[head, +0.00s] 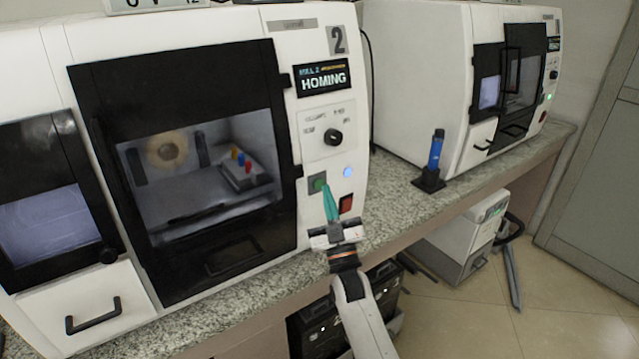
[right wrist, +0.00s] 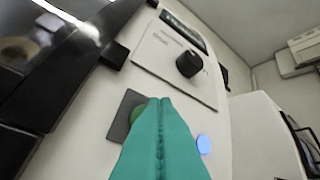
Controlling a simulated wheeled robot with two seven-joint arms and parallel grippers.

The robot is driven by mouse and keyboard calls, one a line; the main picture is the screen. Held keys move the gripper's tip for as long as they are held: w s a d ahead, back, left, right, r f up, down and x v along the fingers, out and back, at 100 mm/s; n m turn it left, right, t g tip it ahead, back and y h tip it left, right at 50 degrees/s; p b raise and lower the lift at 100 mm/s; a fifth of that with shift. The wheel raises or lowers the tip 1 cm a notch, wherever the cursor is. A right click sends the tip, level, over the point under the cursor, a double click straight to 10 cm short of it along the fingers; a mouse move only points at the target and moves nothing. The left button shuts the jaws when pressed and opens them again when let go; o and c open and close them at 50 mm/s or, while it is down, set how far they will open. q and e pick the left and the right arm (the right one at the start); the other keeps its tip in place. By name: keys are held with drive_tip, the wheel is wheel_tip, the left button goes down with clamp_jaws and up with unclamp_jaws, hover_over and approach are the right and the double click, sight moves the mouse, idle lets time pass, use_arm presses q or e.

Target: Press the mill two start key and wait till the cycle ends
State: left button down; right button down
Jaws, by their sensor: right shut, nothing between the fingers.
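Mill two (head: 281,65) is a white machine marked "2" with a dark-framed door, which is closed. Its display (head: 323,78) reads "HOMING". The green start key (head: 319,184) sits on a dark square plate below the black knob; it also shows in the right wrist view (right wrist: 137,112), partly hidden behind my fingers. A blue-white light (head: 348,172) glows to its right. My right gripper (head: 328,188) is shut and empty, its teal fingertips pointing up at the key. I cannot tell whether the tips touch it. My left gripper is not in view.
A red switch (head: 346,204) is close to the right of my fingers. A blue handheld tool (head: 436,150) stands in a black holder on the granite counter (head: 394,193). Another white mill (head: 415,75) stands at right, and one at left.

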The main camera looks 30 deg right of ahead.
drive_tip(key=s+p, duration=0.1)
drive_tip(key=s, duration=0.1)
drive_tip(key=s+p, duration=0.1)
drive_tip(key=s, duration=0.2)
drive_tip(key=shift+d+r+p, duration=0.1)
drive_tip(key=shift+d+p, duration=0.1)
drive_tip(key=shift+p, duration=0.1)
idle(0.7)
